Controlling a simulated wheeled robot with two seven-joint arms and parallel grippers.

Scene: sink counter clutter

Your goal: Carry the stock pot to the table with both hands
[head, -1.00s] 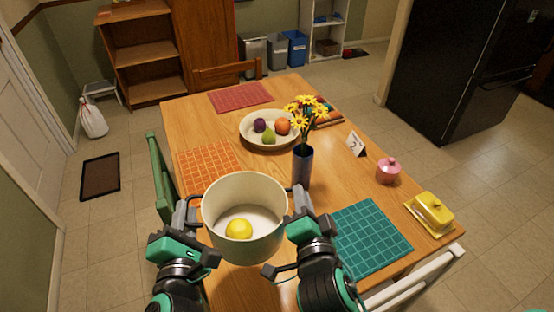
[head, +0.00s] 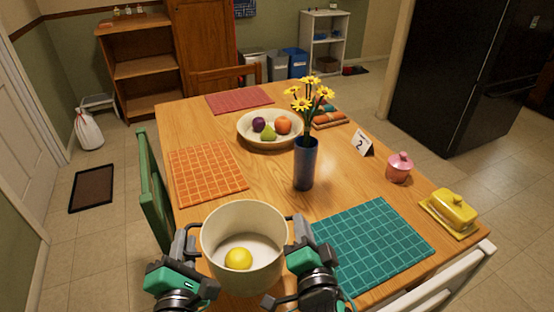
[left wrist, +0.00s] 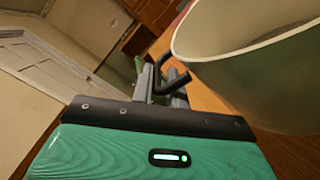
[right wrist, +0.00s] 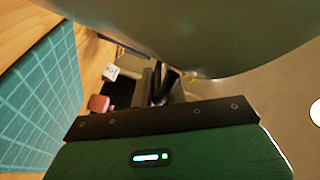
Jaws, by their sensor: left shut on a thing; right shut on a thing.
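The cream stock pot (head: 245,275) is held upright between my two grippers, at the near edge of the wooden table (head: 225,200). A yellow lemon-like item (head: 238,258) lies inside it. My left gripper (head: 187,240) is shut on the pot's left handle; the dark handle also shows in the left wrist view (left wrist: 172,83). My right gripper (head: 296,230) is shut on the right handle, beside the pot wall (right wrist: 210,40) in the right wrist view. I cannot tell the gap between the pot's bottom and the tabletop.
An orange placemat (head: 205,172) and a teal placemat (head: 372,245) flank the near table. A blue vase of yellow flowers (head: 305,165), fruit bowl (head: 268,140), number card (head: 363,143), pink jar (head: 399,168) and yellow butter dish (head: 452,211) stand beyond. Chairs (head: 155,190) (head: 440,285) border the table.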

